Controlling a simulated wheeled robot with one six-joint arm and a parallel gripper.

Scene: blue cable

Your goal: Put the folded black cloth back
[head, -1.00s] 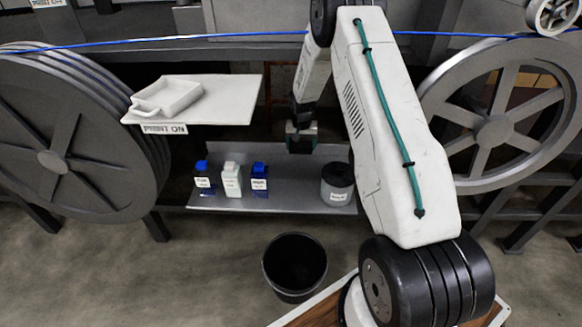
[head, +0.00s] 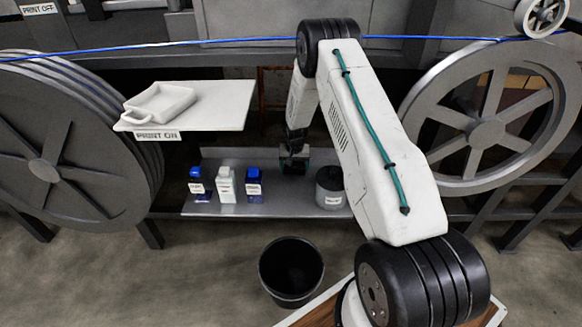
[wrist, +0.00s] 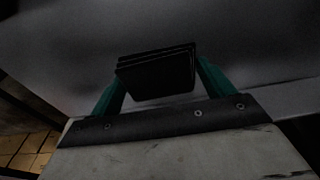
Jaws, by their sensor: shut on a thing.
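My gripper (head: 294,163) is low over the back of the grey metal shelf (head: 290,200), between the blue-capped bottles and the grey canister. In the wrist view its green fingers are shut on the folded black cloth (wrist: 157,78), a dark block with layered edges. A grey surface lies just beyond the cloth. I cannot tell whether the cloth touches it. In the head view the cloth is too dark and small to make out at the gripper.
Two blue bottles (head: 253,189) and a white one (head: 226,187) stand left on the shelf, a grey canister (head: 331,188) right. Above is a white board (head: 225,100) with a white tray (head: 160,102). A black bin (head: 291,268) stands in front. A blue cable (head: 200,42) runs overhead.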

